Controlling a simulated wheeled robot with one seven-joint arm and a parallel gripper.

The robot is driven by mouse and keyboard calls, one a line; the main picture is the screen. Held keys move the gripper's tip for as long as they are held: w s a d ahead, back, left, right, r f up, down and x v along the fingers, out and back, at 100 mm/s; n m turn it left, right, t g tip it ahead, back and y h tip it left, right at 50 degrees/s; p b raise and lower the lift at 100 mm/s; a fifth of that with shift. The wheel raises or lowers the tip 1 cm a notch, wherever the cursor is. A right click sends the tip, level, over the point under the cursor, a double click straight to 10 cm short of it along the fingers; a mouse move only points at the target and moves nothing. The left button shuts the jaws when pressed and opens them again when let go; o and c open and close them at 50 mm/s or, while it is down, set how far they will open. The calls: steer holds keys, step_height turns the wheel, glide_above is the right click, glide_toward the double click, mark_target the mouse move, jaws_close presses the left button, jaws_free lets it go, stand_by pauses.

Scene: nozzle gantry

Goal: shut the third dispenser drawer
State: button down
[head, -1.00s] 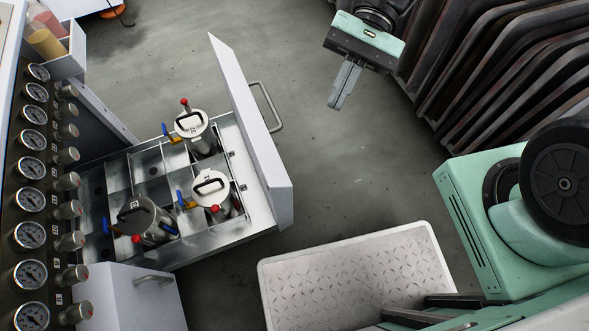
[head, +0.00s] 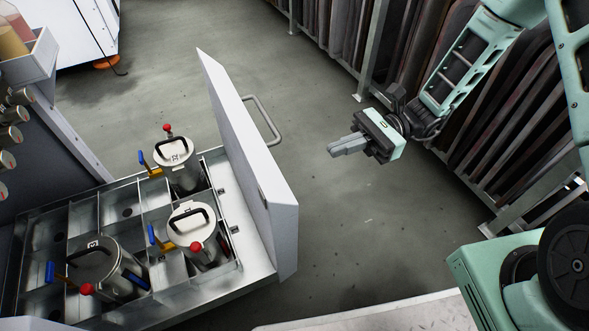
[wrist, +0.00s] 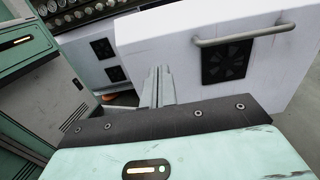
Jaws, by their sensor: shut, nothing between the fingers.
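The open dispenser drawer (head: 232,245) stands pulled out at the left in the head view, with its white front panel (head: 248,165) facing right and a grey bar handle (head: 262,120) on that face. Divided compartments inside hold several lidded metal canisters (head: 192,226). My gripper (head: 336,149) is shut and empty, to the right of the panel and apart from it, over open floor. In the wrist view the shut fingers (wrist: 157,87) show in front of a white panel (wrist: 270,70) with a bar handle (wrist: 244,36) and a dark vent. I cannot tell whether the fingers touch that panel.
Rusty plates in a rack (head: 400,50) stand behind my arm at the right. A light platform edge (head: 380,315) lies at the bottom. A bin with bottles (head: 25,55) is at the upper left. Floor (head: 345,220) between drawer and rack is clear.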

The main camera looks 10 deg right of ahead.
steer(key=b+x, duration=0.4)
steer(key=x, duration=0.6)
steer(key=shift+b, duration=0.4)
steer(key=shift+s+a, duration=0.1)
steer(key=shift+a, duration=0.1)
steer(key=p+x, duration=1.1)
steer(key=x, duration=2.8)
steer(key=shift+f, duration=0.15)
steer(key=shift+s, duration=0.1)
